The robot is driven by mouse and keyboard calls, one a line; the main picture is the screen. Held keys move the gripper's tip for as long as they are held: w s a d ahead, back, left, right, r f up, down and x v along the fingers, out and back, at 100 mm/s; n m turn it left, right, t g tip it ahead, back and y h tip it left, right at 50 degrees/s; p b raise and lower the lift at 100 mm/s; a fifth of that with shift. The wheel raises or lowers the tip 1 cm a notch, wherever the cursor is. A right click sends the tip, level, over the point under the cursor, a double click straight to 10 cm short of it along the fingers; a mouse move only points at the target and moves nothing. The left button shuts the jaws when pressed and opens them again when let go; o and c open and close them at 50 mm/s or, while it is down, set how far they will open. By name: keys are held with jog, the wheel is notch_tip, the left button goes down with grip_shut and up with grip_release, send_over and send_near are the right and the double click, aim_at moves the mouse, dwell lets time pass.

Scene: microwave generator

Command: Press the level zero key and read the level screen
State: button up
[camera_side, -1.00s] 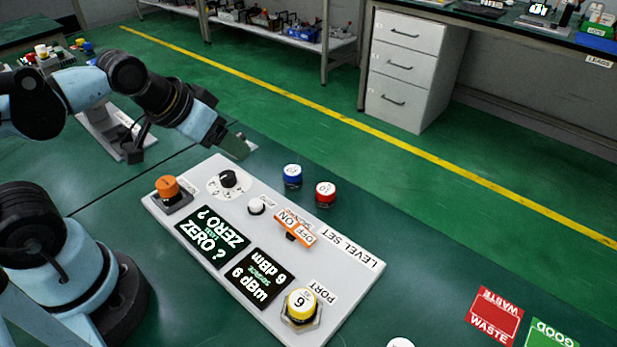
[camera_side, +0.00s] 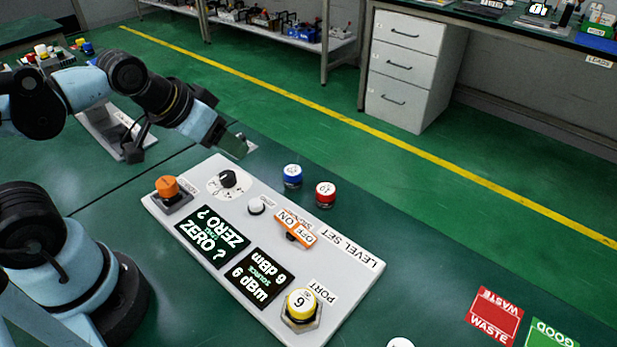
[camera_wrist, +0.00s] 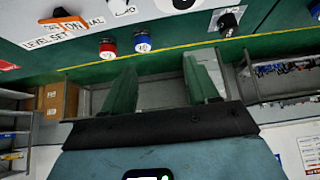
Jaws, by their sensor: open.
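The generator panel (camera_side: 345,290) lies flat on the green bench. A small white round key (camera_side: 256,206) sits on it beside a black knob (camera_side: 228,180); its small label is too small to read. One black screen (camera_side: 212,238) reads "ZERO ?", printed both ways up. Another screen (camera_side: 258,278) reads "6 dBm" with "SOURCE" between its two lines. My gripper (camera_side: 236,146) is above the bench beyond the panel's knob end, apart from the white key. In the wrist view its two fingers (camera_wrist: 158,70) are spread with nothing between them.
The panel also carries an orange cap (camera_side: 168,187), an orange OFF/ON switch (camera_side: 295,229) and a yellow-capped port (camera_side: 301,304). Blue (camera_side: 292,175) and red (camera_side: 325,193) caps stand just beyond the panel. Red WASTE (camera_side: 494,316) and green GOOD (camera_side: 552,336) mats lie at right.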

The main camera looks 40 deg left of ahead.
grip_shut()
dwell(1.4)
